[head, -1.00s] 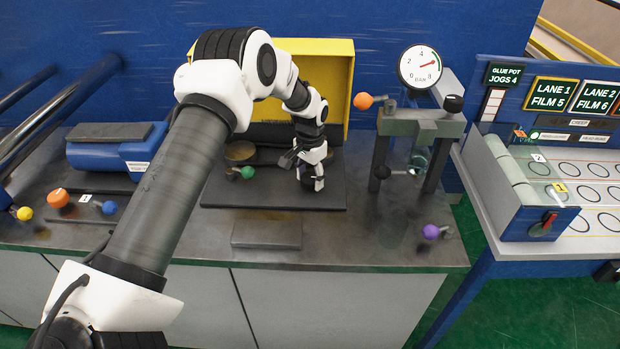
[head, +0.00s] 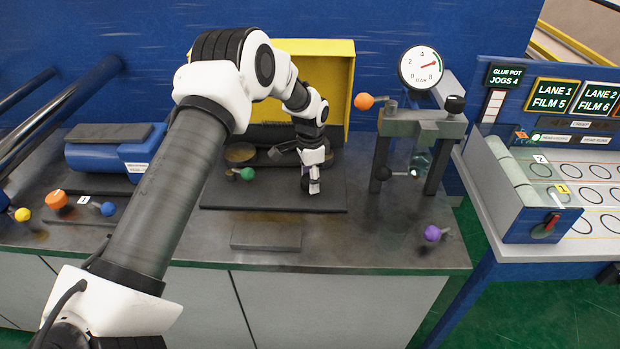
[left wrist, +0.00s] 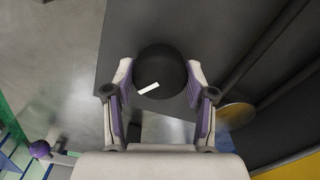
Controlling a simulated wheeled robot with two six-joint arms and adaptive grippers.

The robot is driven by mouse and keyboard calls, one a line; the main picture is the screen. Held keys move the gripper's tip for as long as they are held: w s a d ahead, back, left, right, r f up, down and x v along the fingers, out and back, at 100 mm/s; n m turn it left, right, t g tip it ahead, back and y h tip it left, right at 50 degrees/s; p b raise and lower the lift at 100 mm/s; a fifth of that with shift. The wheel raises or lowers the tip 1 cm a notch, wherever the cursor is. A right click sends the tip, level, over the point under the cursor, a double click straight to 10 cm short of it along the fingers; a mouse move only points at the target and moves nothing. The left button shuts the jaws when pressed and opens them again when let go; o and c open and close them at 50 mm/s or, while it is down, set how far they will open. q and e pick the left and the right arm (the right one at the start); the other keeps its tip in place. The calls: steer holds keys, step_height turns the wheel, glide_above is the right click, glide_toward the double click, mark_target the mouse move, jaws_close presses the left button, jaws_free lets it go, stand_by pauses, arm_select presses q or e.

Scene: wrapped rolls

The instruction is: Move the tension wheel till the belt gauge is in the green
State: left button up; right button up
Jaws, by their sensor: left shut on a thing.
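A round black knob with a white mark (left wrist: 162,72) sits between the fingers of my left gripper (left wrist: 160,82) in the left wrist view; I take it as the tension wheel. In the head view my left gripper (head: 312,184) points down over the dark plate in front of the open yellow guard, and its fingers mostly hide the knob. The gripper is shut on the knob. I cannot make out a belt gauge. A round white dial marked BAR (head: 420,67) has a red needle pointing up to the right. My right gripper is not in view.
The open yellow guard (head: 342,70) stands behind the gripper. A green-ended lever (head: 247,173) is just left of it. A flat grey block (head: 266,235) lies in front.

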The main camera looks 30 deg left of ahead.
arm_select(q)
steer(key=shift+s+d+f, duration=0.1)
steer(key=shift+s+f, duration=0.15)
steer(key=shift+f, duration=0.05)
steer(key=o, duration=1.2)
steer(key=shift+c, duration=0.2)
steer(key=shift+w, duration=0.25)
steer(key=shift+r, duration=0.1)
step_height(320, 180, up, 12)
